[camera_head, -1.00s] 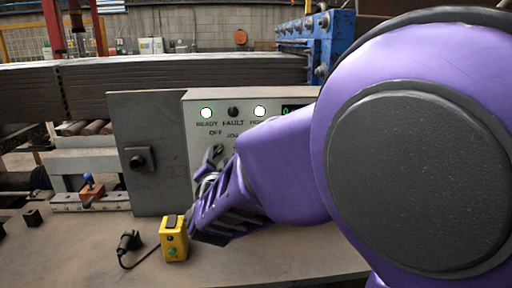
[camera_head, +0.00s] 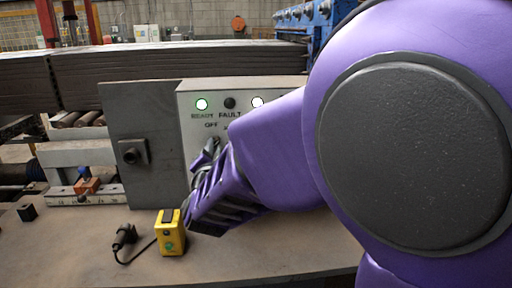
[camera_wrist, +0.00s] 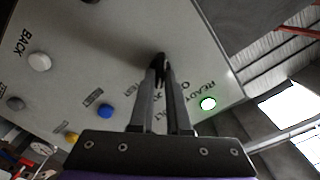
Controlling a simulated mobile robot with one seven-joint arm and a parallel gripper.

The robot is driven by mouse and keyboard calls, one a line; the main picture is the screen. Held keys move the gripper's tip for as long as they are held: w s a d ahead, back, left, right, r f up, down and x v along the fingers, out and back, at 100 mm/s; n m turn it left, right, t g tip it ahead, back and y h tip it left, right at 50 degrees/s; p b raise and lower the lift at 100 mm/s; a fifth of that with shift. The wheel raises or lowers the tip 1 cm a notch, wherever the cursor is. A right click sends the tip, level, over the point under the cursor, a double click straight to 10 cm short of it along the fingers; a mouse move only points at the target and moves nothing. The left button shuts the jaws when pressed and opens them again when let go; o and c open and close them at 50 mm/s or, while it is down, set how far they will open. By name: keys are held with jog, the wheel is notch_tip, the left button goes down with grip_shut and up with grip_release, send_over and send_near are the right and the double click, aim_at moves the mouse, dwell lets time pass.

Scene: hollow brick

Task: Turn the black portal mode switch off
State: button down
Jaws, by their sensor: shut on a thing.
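The light grey control panel (camera_head: 196,128) stands on the bench with a lit green READY lamp (camera_head: 202,104), a dark FAULT lamp (camera_head: 230,103) and the word OFF below them. My gripper (camera_head: 211,150) is at the panel front under OFF. In the wrist view my gripper (camera_wrist: 160,70) has its fingers closed together on the black portal mode switch (camera_wrist: 161,57). The fingers cover most of the switch, so its pointing direction cannot be told. The READY lamp also shows green in the wrist view (camera_wrist: 208,104).
The wrist view shows a white BACK button (camera_wrist: 39,62), a blue button (camera_wrist: 105,110) and a yellow button (camera_wrist: 71,137) near the fingers. A dark grey cabinet (camera_head: 140,110) adjoins the panel.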

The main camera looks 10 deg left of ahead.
dwell(0.4)
jog(key=shift+a+r+n+p, duration=0.1)
jog(key=shift+n+p, duration=0.5)
jog(key=shift+n, duration=1.6)
jog(key=shift+a+r+n+p, duration=0.1)
jog(key=shift+n+p, duration=0.5)
jog(key=shift+n, duration=1.6)
jog(key=c, duration=0.9)
grip_release()
jog(key=shift+f, duration=0.1)
jog(key=shift+d, duration=0.1)
